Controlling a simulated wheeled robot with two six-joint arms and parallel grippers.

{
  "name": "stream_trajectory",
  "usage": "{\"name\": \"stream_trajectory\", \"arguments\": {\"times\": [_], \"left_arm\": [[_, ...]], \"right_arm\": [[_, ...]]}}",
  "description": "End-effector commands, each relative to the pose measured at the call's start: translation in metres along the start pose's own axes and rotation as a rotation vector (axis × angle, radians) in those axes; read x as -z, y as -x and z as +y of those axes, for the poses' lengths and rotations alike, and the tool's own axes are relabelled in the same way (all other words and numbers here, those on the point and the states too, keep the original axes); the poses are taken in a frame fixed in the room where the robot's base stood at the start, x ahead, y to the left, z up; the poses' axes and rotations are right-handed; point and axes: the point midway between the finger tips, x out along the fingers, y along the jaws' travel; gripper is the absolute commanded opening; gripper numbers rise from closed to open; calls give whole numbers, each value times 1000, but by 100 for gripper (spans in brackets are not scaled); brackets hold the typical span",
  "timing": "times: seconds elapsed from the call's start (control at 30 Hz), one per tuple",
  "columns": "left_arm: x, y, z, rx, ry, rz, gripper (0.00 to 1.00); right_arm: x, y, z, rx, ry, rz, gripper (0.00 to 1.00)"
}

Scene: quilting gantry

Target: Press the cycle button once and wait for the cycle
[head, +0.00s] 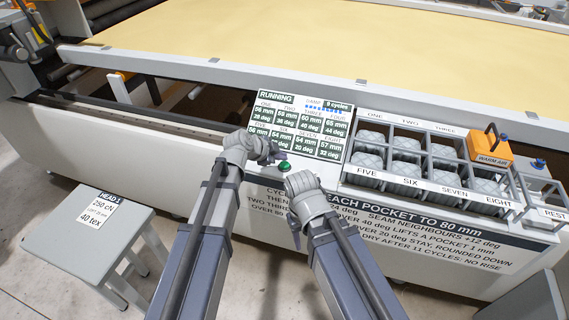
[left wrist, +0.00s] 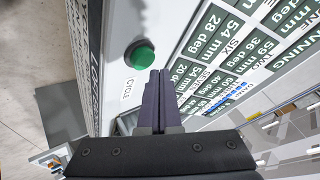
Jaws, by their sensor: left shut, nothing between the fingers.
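The cycle button is a round green button (head: 285,166) on the gantry's front ledge, below the display panel (head: 300,124). It also shows in the left wrist view (left wrist: 140,55), in a dark collar beside a CYCLE label (left wrist: 129,87). The panel reads RUNNING, with 9 cycles and a grid of mm and degree values. My left gripper (head: 276,155) is shut and empty, its tips close beside the button; in the left wrist view its fingers (left wrist: 160,74) do not cover the button. My right gripper (head: 294,222) hangs below the button, its fingers mostly hidden by its wrist.
A grey rack (head: 345,178) with numbered pockets holding quilted grey pieces stands right of the panel. A grey stool (head: 92,236) stands at left. Yellow cloth (head: 330,40) covers the gantry bed behind.

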Motion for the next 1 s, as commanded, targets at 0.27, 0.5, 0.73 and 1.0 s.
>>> {"name": "stream_trajectory", "arguments": {"times": [0.27,0.5,0.73,1.0], "left_arm": [[13,18,-13,0,0,0,0],[24,33,-24,0,0,0,0],[25,34,-25,0,0,0,0],[25,34,-25,0,0,0,0]], "right_arm": [[-2,26,2,0,0,0,50],[-3,48,5,0,0,0,50],[-3,49,5,0,0,0,50],[-3,49,5,0,0,0,50]]}}
